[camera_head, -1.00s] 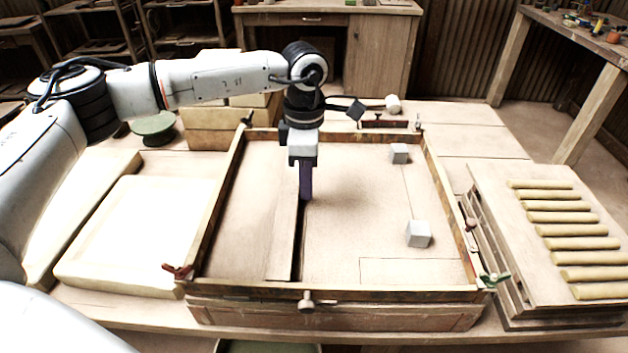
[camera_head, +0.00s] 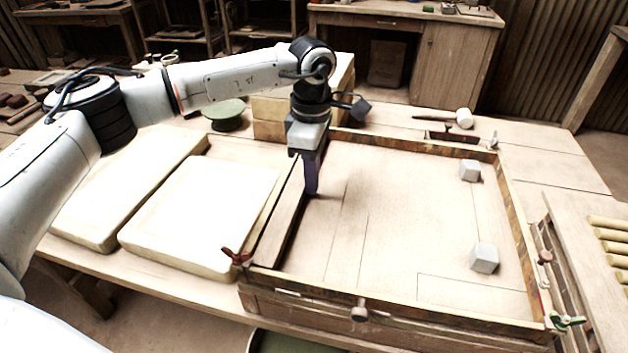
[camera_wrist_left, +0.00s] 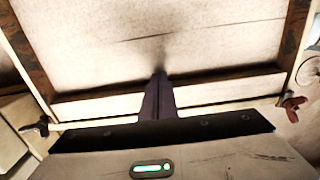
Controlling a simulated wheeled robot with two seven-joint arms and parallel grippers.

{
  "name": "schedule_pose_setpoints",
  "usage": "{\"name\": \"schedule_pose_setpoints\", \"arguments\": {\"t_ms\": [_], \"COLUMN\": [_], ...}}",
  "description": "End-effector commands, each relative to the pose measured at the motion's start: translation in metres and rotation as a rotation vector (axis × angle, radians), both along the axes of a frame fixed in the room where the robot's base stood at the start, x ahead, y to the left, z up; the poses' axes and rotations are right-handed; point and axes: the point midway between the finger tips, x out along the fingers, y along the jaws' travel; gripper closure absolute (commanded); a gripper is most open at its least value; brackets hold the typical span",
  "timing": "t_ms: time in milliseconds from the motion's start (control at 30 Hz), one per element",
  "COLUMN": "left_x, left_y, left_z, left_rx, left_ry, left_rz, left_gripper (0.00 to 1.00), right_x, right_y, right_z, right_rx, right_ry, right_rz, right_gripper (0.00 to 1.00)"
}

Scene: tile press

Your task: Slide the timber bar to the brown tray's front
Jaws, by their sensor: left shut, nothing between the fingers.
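The timber bar (camera_head: 281,226) is a long brown strip lying inside the brown tray (camera_head: 400,308), along its left wall. It looks close against that wall; whether they touch I cannot tell. My left gripper (camera_head: 311,188) points down into the tray with its dark purple fingers shut and empty. The fingertips are low, just right of the bar near its far end; contact is not clear. In the left wrist view the fingers (camera_wrist_left: 158,97) reach toward the tray floor (camera_wrist_left: 185,35). My right gripper is out of view.
Two pale grey blocks (camera_head: 484,257) (camera_head: 469,170) stand on the tray floor's right side. The floor between them and the bar is clear, with thin drawn lines. Pale slabs (camera_head: 205,205) lie left of the tray. A mallet (camera_head: 463,118) lies beyond its far wall.

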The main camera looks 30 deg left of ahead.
Motion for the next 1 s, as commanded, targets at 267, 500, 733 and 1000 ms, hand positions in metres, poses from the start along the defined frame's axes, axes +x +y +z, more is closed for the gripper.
{"name": "schedule_pose_setpoints", "arguments": {"t_ms": [267, 500, 733, 1000], "left_x": [-0.002, -0.001, 0.003, 0.002], "left_y": [0.006, -0.003, -0.027, -0.027], "left_z": [0.0, 0.001, 0.017, 0.075], "left_rx": [0.001, 0.0, -0.002, -0.002], "left_ry": [0.0, 0.0, -0.006, -0.005], "left_rz": [0.008, 0.009, 0.023, 0.021], "left_gripper": [1.0, 1.0, 1.0, 1.0], "right_x": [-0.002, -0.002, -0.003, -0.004], "right_y": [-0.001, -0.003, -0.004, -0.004], "right_z": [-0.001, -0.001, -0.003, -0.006], "right_rx": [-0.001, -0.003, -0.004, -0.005], "right_ry": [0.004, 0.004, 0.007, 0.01], "right_rz": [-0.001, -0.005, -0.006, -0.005], "right_gripper": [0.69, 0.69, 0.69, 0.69]}}
